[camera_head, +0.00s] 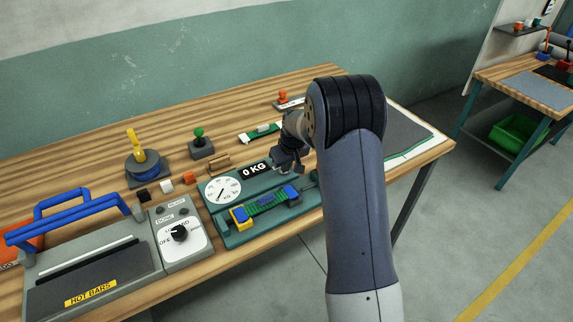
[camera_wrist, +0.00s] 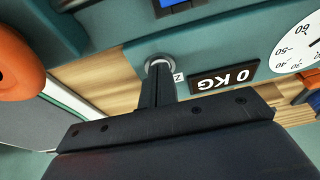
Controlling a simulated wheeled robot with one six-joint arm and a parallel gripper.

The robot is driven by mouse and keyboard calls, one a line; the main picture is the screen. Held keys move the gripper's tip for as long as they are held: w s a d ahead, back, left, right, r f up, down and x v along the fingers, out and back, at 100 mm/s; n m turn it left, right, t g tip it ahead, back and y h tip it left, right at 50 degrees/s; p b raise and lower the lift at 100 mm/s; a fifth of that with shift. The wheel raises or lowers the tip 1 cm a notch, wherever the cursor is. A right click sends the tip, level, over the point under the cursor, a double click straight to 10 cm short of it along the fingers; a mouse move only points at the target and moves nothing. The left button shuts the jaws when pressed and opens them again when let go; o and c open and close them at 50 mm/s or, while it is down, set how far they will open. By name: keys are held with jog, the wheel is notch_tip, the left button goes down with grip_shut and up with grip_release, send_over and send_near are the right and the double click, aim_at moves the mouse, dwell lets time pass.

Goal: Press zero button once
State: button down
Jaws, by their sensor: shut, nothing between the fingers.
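The teal scale (camera_head: 232,236) lies on the wooden bench, with a white dial (camera_head: 222,190) and a black display (camera_head: 256,170) reading "0 KG". In the wrist view the display (camera_wrist: 224,78) shows upside down. The zero button (camera_wrist: 159,57) shows there only as a silver ring beside the display, with a partly hidden label beginning with "Z". My gripper (camera_wrist: 158,76) is shut and empty, its tips over the button and hiding its middle. I cannot tell whether the tips touch it. In the head view my gripper (camera_head: 283,168) is over the scale's far right corner, and the button is hidden.
A hot-bar unit (camera_head: 110,280) with a control knob (camera_head: 179,233) is at left. A green-knobbed joystick (camera_head: 199,140) stands behind. An orange rounded thing (camera_wrist: 15,72) is close at left in the wrist view.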

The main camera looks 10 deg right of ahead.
jog(key=w+a+b+v, duration=0.1)
jog(key=v, duration=1.2)
jog(key=shift+d+r, duration=0.35)
jog(key=shift+d, duration=0.05)
jog(key=p+x, duration=0.2)
jog(key=x, duration=0.6)
jog(key=shift+f, duration=0.4)
jog(key=shift+w+d+b, duration=0.15)
jog(key=shift+w+b, duration=0.3)
jog(key=shift+b, duration=0.1)
jog(key=v, duration=0.6)
jog(key=shift+s+a+r+b, duration=0.2)
jog(key=shift+s+b, duration=0.1)
jog(key=shift+b, duration=0.15)
jog(key=shift+f, duration=0.1)
